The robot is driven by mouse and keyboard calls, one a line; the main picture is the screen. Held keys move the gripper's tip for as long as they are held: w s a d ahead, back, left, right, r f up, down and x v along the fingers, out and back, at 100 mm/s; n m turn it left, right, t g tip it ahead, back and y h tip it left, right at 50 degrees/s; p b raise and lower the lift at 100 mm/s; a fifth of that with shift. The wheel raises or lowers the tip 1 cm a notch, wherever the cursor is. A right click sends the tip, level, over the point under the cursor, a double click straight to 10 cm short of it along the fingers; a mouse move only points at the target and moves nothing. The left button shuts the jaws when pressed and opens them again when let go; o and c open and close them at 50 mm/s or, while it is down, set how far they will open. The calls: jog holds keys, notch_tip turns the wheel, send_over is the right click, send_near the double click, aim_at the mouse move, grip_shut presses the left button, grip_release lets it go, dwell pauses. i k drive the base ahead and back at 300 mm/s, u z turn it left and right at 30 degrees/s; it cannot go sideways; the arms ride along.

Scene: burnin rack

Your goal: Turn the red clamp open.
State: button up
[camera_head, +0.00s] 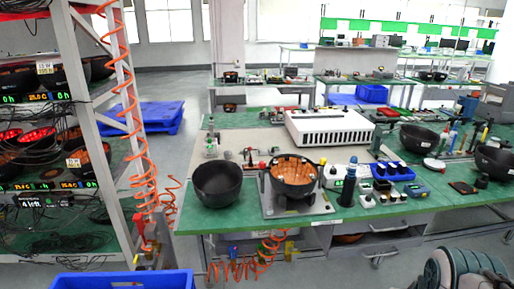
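A small red-handled part (262,165) shows on the green workbench (250,222), just left of a black bowl with an orange inside (295,172). It looks like the red clamp, but it is too small to tell its position. The bowl sits on a grey metal plate fixture (283,210) near the bench's front edge. Another red piece (139,228) stands low beside the rack post at left, and I cannot tell whether it is a clamp. My gripper is not in view.
A plain black bowl (217,183) stands left of the fixture. A blue bin with small bottles (392,171) stands right. A rack (92,110) with coiled orange hose (135,110) fills the left. A blue crate (122,283) is at bottom left. Orange hose also hangs under the bench.

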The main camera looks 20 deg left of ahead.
aim_at(262, 165)
jog(key=u, duration=0.5)
jog(key=i, duration=1.9)
jog(key=u, duration=0.35)
